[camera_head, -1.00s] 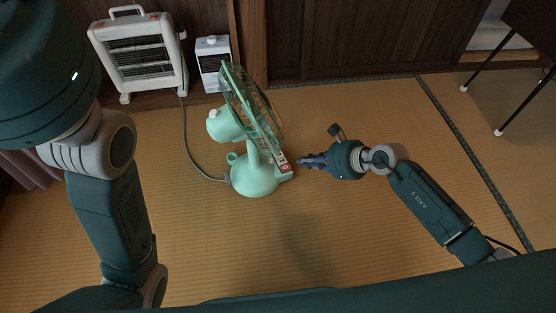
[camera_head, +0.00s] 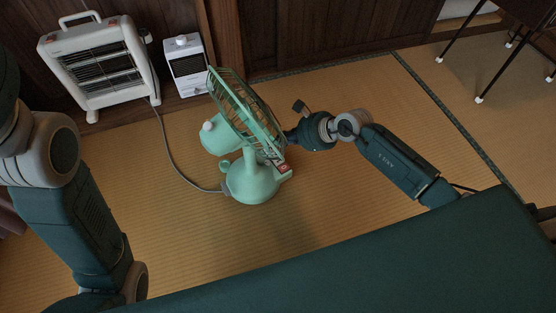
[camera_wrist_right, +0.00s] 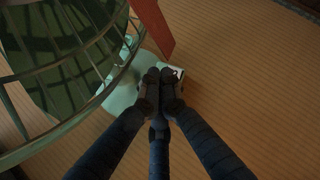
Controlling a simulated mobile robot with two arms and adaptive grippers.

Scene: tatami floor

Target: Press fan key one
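The mint-green fan (camera_head: 252,182) stands on the tatami, its cage tilted toward the right. Its key panel (camera_head: 282,168), with red and white marks, juts from the right of the base. My right gripper (camera_head: 289,136) is at the cage's right edge, just above the panel in the head view; its tips are partly hidden there. In the right wrist view my right gripper (camera_wrist_right: 165,76) has its fingers together, over the pale panel (camera_wrist_right: 178,71). The fingers cover most of the panel, so single keys and contact cannot be told. My left gripper is out of view.
A white heater (camera_head: 98,65) and a smaller white appliance (camera_head: 187,66) stand by the wall. A grey cord (camera_head: 170,150) runs from the heater's side to the fan base. The fan's cage (camera_wrist_right: 75,75) is close left of my right fingers. Table legs (camera_head: 497,72) stand at right.

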